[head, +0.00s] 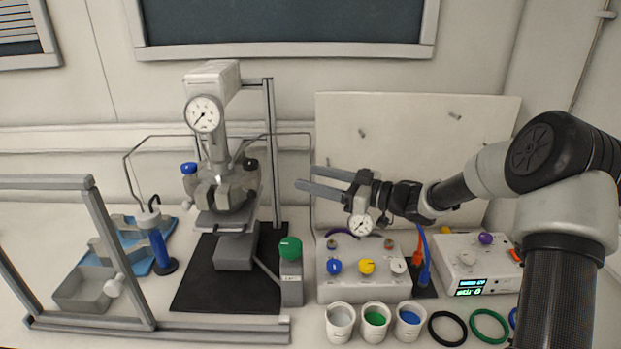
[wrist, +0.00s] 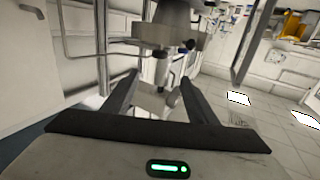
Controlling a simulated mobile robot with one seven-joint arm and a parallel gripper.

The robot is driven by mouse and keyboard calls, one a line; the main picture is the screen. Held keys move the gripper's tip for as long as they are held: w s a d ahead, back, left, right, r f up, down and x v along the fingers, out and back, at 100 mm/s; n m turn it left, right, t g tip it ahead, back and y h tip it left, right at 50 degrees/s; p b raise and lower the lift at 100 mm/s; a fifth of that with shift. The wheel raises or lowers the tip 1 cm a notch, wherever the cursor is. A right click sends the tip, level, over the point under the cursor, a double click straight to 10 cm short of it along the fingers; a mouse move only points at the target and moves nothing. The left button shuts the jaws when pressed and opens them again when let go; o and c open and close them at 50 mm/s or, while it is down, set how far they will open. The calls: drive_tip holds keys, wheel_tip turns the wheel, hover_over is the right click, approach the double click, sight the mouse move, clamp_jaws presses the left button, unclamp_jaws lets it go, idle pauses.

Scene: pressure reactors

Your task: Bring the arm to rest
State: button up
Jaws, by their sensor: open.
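My gripper (head: 322,182) is in the middle of the head view, in the air above the valve box and in front of the upright white board. Its two grey fingers point left towards the reactor stand and are apart, with nothing between them. In the wrist view my gripper (wrist: 154,88) shows its two dark fingers spread, and the reactor's metal body is beyond them. The pressure reactor (head: 228,190) with its round gauge (head: 204,114) stands to the left of the fingertips, apart from them.
Under my arm are the valve box (head: 362,285) with coloured knobs and the white controller (head: 478,262) with a lit display. Several cups (head: 340,326) and O-rings (head: 447,328) lie at the front. A grey frame (head: 120,255) stands at left. The white board (head: 410,130) is behind.

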drive_tip(key=shift+r, duration=0.1)
drive_tip(key=w+d+r+m+t+h, duration=0.2)
drive_tip(key=w+r+t+h, duration=0.1)
drive_tip(key=r+h, duration=0.1)
drive_tip(key=s+d+r+m+t+h+p, duration=0.1)
drive_tip(key=s+d+r+m+h, duration=0.25)
drive_tip(key=d+h, duration=0.3)
drive_tip(key=s+d+r+m+t+h, duration=0.2)
drive_tip(key=s+d+r+h, duration=0.25)
drive_tip(key=d+h, duration=0.2)
drive_tip(key=s+d+m+g+h+p, duration=0.1)
drive_tip(key=s+d+m+g, duration=0.15)
drive_tip(key=s, duration=0.65)
drive_tip(key=s+d+m+g+h, duration=0.1)
drive_tip(key=s+d+m+g, duration=0.15)
drive_tip(key=s, duration=0.55)
drive_tip(key=s+a+f+g+y, duration=0.1)
drive_tip(key=s+f, duration=0.1)
drive_tip(key=s, duration=0.5)
drive_tip(key=s+a+f+g+y, duration=0.1)
drive_tip(key=s+a+f, duration=0.1)
drive_tip(key=s, duration=0.5)
drive_tip(key=shift+s+f+m, duration=0.25)
drive_tip(key=shift+f+m, duration=0.2)
